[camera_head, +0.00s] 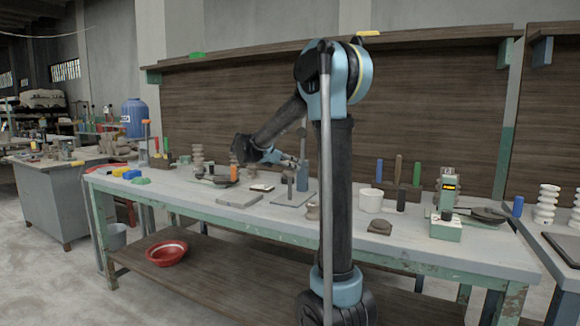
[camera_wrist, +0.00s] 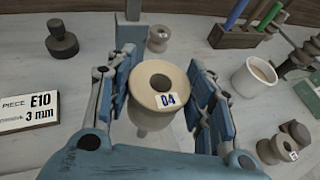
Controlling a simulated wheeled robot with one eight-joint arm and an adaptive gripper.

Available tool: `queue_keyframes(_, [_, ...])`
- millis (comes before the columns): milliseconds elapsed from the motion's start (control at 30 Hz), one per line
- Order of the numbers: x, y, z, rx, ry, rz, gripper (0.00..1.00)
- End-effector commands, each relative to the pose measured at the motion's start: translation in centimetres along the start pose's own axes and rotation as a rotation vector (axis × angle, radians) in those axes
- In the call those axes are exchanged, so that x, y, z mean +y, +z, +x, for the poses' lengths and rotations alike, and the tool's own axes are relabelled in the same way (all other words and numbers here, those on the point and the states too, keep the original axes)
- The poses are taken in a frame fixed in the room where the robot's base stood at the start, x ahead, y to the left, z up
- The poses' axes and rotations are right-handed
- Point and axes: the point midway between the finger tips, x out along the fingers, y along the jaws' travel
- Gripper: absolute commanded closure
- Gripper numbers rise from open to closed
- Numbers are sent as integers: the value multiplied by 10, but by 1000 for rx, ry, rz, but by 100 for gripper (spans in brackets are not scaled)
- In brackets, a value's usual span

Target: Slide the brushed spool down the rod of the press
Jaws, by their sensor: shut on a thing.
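My gripper (camera_wrist: 164,72) is shut on a beige spool (camera_wrist: 154,98) with a round hole in its top and a white "04" label. I cannot tell its surface finish. The spool is between the two blue-padded fingers, its top flange facing the wrist camera, and no rod shows in its hole. In the head view my gripper (camera_head: 296,162) is small, over the middle of the bench, and the spool cannot be made out. An upright post on a blue base plate (camera_head: 290,198), perhaps the press, stands beside it.
A white card reading "E10 3 mm" (camera_wrist: 40,112) lies left of my gripper, near a dark knobbed piece (camera_wrist: 62,44). A green device (camera_head: 446,228) stands farther right.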

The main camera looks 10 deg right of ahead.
Motion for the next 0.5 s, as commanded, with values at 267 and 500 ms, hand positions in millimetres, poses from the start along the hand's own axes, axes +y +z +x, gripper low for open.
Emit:
queue_keyframes(267, [0, -6, 3, 0, 0, 0, 83])
queue_keyframes(500, [1, -12, 5, 0, 0, 0, 83])
